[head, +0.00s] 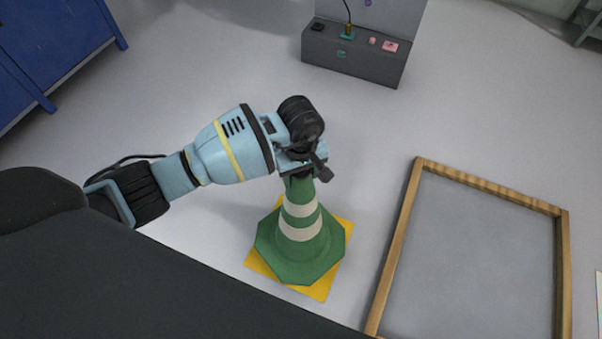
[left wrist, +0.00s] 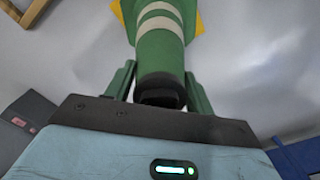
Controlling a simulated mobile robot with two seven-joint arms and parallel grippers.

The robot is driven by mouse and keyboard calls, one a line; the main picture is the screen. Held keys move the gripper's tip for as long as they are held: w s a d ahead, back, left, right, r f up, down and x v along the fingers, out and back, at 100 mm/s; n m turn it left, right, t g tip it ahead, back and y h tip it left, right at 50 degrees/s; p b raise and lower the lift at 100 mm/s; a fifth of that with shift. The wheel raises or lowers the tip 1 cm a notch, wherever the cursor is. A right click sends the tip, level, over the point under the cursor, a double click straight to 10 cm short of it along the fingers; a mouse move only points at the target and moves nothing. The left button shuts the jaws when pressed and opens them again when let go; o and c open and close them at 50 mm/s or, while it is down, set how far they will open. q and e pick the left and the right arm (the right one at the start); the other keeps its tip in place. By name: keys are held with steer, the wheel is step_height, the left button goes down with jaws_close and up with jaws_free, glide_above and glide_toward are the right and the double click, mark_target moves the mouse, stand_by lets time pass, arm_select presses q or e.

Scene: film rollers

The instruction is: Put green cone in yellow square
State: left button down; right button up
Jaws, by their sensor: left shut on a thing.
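The green cone (head: 300,245) with white bands stands upright over the yellow square (head: 318,289) on the floor. Corners of the square show around the cone's base; the rest of it is hidden under the cone. My left gripper (head: 302,168) is at the cone's top and shut on it. In the left wrist view the cone (left wrist: 160,50) runs away from between the two fingers (left wrist: 158,92), and a bit of the yellow square (left wrist: 199,22) shows beyond it. I cannot tell whether the base touches the floor. My right gripper is not in view.
A wooden-framed grey panel (head: 412,222) lies on the floor to the right of the cone. A dark grey box (head: 350,62) with small items on it stands at the back. A blue cabinet (head: 50,45) is at the far left. The floor between is clear.

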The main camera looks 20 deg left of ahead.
arm_select(q)
steer(key=shift+w+f, duration=0.1)
steer(key=shift+f, duration=0.7)
steer(key=shift+f+b, duration=0.65)
steer(key=shift+f, duration=1.15)
steer(key=c, duration=0.5)
jaws_free()
steer(key=shift+f, duration=0.1)
